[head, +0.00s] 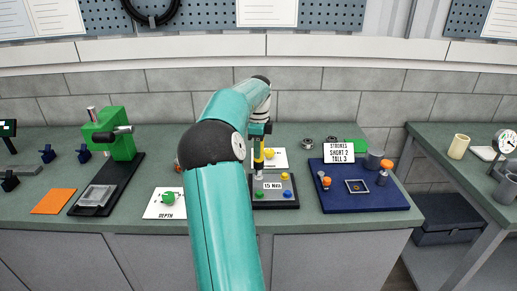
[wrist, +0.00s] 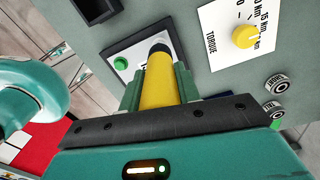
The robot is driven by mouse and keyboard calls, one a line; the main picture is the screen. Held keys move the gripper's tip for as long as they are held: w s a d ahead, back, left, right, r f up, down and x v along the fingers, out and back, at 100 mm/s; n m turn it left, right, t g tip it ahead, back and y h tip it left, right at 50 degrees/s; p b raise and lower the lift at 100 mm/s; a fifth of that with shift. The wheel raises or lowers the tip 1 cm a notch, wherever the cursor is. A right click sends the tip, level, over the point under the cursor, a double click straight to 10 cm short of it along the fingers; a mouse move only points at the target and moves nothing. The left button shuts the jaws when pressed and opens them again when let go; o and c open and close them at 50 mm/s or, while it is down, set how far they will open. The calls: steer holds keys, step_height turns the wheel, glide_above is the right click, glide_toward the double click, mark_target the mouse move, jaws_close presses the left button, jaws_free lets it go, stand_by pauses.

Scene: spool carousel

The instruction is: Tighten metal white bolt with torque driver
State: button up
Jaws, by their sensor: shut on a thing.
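My gripper (head: 261,138) is shut on the yellow torque driver (head: 259,162), which stands roughly upright over the bolt plate (head: 275,204). In the wrist view the driver (wrist: 160,82) sits between the green fingers (wrist: 158,90), its dark end towards the plate. The driver's grey lower end meets the back left part of the plate, but I cannot tell whether it touches a bolt. The plate carries a green bolt (head: 259,194), a blue bolt (head: 287,193), a yellow bolt (head: 285,176) and a "15 Nm" label (head: 272,185). I cannot make out the white bolt.
A torque card with a yellow knob (wrist: 246,37) lies behind the plate. A depth card with a green knob (head: 168,198) and a green press (head: 118,140) are at left. A blue tray (head: 340,201) with a strokes sign is at right. My arm hides part of the bench.

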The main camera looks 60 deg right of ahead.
steer(key=shift+r, duration=2.3)
